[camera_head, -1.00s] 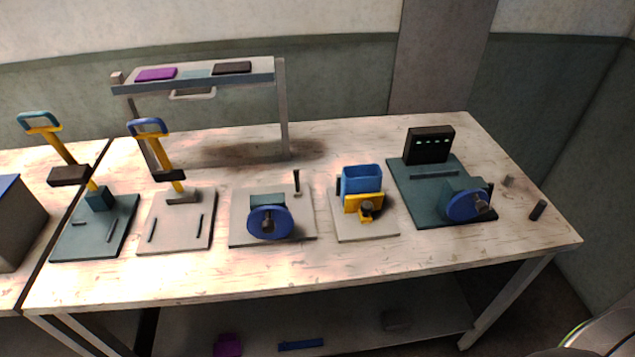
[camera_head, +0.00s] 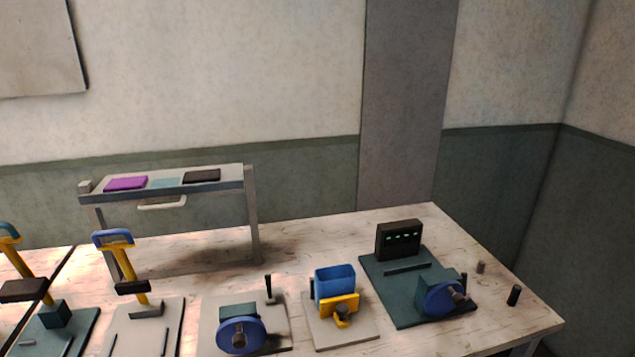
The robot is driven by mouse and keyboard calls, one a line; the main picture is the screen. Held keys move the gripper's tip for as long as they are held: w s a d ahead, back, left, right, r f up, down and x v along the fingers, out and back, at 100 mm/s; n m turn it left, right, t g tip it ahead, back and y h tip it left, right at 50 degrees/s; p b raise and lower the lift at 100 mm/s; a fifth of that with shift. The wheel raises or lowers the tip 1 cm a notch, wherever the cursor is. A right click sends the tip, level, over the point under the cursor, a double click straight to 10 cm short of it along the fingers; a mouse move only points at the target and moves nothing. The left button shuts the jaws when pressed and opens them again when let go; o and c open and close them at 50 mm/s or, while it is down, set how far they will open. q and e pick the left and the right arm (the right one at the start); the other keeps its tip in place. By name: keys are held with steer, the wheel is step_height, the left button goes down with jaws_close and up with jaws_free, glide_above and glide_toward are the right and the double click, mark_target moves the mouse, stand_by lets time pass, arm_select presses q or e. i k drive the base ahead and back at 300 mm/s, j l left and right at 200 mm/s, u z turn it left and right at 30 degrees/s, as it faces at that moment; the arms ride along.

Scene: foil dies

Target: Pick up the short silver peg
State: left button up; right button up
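Two small pegs stand at the right end of the wooden table (camera_head: 400,228). The shorter, grey one (camera_head: 481,267) looks like the short silver peg. It is just right of the dark green base plate (camera_head: 405,300). A taller, dark peg (camera_head: 513,296) stands nearer the table's right edge. Neither gripper is in view, so whether they are open or shut does not show.
A blue wheel (camera_head: 440,299) and a black box with green lights (camera_head: 399,240) are on the green plate. A blue bin (camera_head: 335,281) stands to its left. Lever presses and a raised shelf (camera_head: 220,187) fill the left. Bare tabletop surrounds the pegs.

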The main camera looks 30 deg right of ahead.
mark_target(479, 269)
steer(key=l+z, duration=0.1)
steer(key=z, duration=1.8)
